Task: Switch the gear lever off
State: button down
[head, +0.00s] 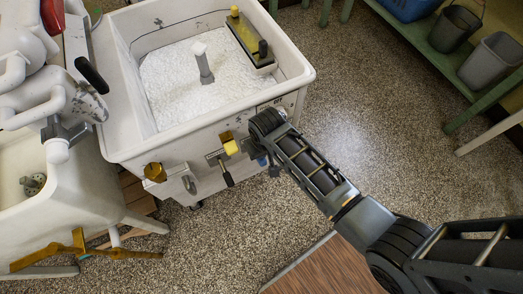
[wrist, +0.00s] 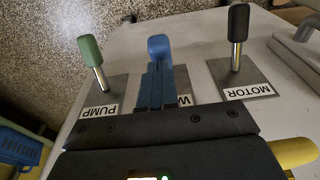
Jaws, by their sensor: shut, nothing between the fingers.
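The wringer washer (head: 165,140) has its controls on the front wall. In the wrist view a green-knobbed lever (wrist: 91,50) stands on a plate marked PUMP, and a black-knobbed lever (wrist: 238,24) on one marked MOTOR. A blue-knobbed lever (wrist: 159,47) stands between them, its label mostly covered by my gripper. No label reading gear is visible. My gripper (wrist: 162,75) is shut and empty, its fingers in line with the blue-knobbed lever; contact is unclear. In the head view my gripper (head: 264,160) is against the front wall, partly hidden by my arm.
A yellow knob (head: 232,147) and a black-handled lever (head: 227,179) lie left of my gripper. The tub holds white suds and a grey agitator (head: 205,68). A green shelf with grey buckets (head: 492,62) stands at right. The speckled floor between is clear.

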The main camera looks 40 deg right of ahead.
aim_at(264, 161)
jog(key=shift+s+f, duration=0.1)
dwell(0.3)
jog(key=shift+s+f+t, duration=0.2)
jog(key=shift+t, duration=0.2)
jog(key=shift+s+a+f+t+b, duration=0.15)
jog(key=shift+s+f+t+b, duration=0.55)
jog(key=shift+f+t+b, duration=0.25)
jog(key=f+t+b, duration=0.2)
jog(key=b, duration=0.1)
jog(key=s+f+t+h+b, duration=0.1)
jog(key=f+t+b, duration=0.1)
jog(key=b, duration=0.1)
jog(key=shift+s+a+f+b, duration=0.1)
jog(key=shift+s+f+b, duration=0.05)
jog(key=shift+f+b, duration=0.15)
